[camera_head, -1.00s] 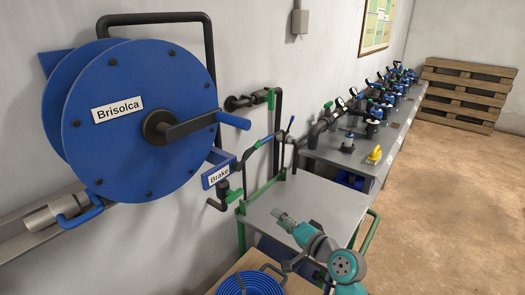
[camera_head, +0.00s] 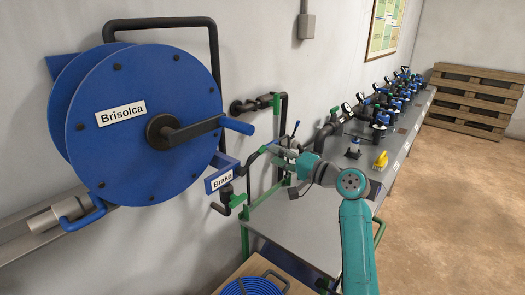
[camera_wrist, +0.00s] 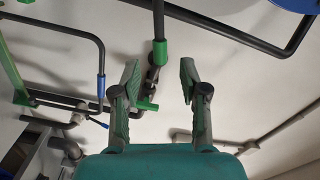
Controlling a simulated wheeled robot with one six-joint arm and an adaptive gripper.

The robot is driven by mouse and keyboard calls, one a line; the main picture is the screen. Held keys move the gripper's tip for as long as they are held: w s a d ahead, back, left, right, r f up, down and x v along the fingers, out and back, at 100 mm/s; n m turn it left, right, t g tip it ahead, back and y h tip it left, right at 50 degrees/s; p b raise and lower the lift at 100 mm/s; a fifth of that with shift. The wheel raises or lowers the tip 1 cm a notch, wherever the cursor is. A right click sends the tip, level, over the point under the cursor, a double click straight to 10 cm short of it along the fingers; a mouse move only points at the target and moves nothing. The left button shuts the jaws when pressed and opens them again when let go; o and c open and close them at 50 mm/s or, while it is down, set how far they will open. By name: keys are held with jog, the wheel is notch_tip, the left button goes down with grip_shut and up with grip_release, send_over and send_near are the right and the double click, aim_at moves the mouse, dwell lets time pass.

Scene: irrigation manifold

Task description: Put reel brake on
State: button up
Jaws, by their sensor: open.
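The blue reel (camera_head: 145,120) marked "Brisolca" is mounted on the wall at left, and its edge shows at the top right of the wrist view (camera_wrist: 300,4). Below its crank, a blue bracket (camera_head: 219,178) carries the label "Brake". A dark bent lever (camera_head: 253,158) rises beside the bracket toward my gripper (camera_head: 277,156); its far end is partly hidden there. In the wrist view my gripper (camera_wrist: 159,80) is open and empty. A dark rod with a green sleeve (camera_wrist: 159,52) appears beyond and between the fingertips; I cannot tell its distance.
A pipe with a green fitting (camera_head: 268,101) is on the wall behind. A grey bench (camera_head: 290,232) lies below, and a long bench with several valves (camera_head: 385,130) runs back right. A coiled blue hose (camera_head: 250,286) sits at the bottom. Open floor (camera_head: 460,210) is at right.

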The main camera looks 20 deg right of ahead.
aim_at(264, 151)
jog(key=shift+x, duration=3)
grip_shut()
